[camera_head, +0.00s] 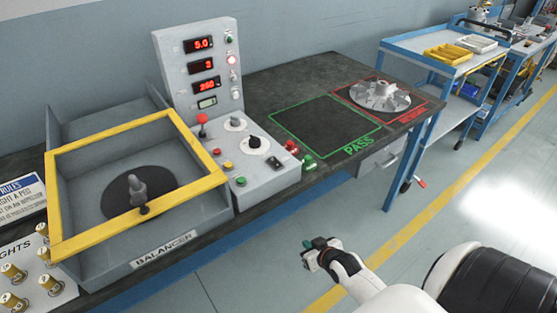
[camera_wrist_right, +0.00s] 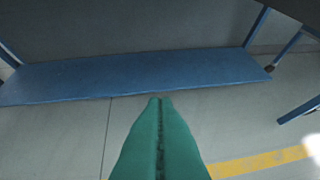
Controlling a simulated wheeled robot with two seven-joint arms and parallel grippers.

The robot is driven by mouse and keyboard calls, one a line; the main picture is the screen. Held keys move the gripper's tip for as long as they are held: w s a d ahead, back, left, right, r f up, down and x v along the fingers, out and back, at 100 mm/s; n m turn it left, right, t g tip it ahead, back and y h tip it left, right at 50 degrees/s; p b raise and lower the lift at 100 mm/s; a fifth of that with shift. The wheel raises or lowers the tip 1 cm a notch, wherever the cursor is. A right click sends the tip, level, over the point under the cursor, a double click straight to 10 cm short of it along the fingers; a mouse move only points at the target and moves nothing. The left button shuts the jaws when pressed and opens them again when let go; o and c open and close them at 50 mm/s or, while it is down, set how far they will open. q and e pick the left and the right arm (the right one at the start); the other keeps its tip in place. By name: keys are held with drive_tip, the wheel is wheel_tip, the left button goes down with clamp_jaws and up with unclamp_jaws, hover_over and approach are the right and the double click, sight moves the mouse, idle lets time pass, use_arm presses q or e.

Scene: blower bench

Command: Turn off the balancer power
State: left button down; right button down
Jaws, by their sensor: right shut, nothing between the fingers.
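The balancer (camera_head: 140,205) stands on the bench at the left, a grey box with a yellow-framed guard and a spindle on a dark disc inside. Its control panel (camera_head: 196,50) shows lit red displays reading about 5.0, 3 and 250. The sloped console (camera_head: 250,165) below carries a red-topped lever (camera_head: 202,121), a black knob, several small buttons and a dark rocker-like switch (camera_head: 275,163). My right gripper (camera_head: 313,250) is in front of the bench, below and away from the console. Its green fingers (camera_wrist_right: 160,104) are closed together and empty in the right wrist view. My left gripper is out of view.
A grey impeller (camera_head: 380,96) lies in the red-outlined area; the green PASS area (camera_head: 325,122) is empty. Brass weights (camera_head: 14,272) stand at the left. A blue cart (camera_head: 440,50) is at the back right. Floor before the bench is clear.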

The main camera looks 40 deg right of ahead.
drive_tip(key=w+r+t, duration=0.2)
drive_tip(key=r+t, duration=0.1)
drive_tip(key=r, duration=1.2)
drive_tip(key=w+r+n+t+y, duration=0.1)
drive_tip(key=w+r+t, duration=0.1)
drive_tip(key=r, duration=1.3)
drive_tip(key=shift+a+n+t, duration=0.3)
drive_tip(key=shift+a+t, duration=0.1)
drive_tip(key=shift+t, duration=0.2)
drive_tip(key=shift+w+r, duration=0.1)
hover_over(279, 165)
drive_tip(key=shift+s+a+f+p, duration=0.1)
drive_tip(key=shift+s+f+p, duration=0.2)
drive_tip(key=shift+s+f, duration=0.15)
drive_tip(key=f, duration=0.2)
drive_tip(key=shift+w+f, duration=0.4)
drive_tip(key=shift+f, duration=0.8)
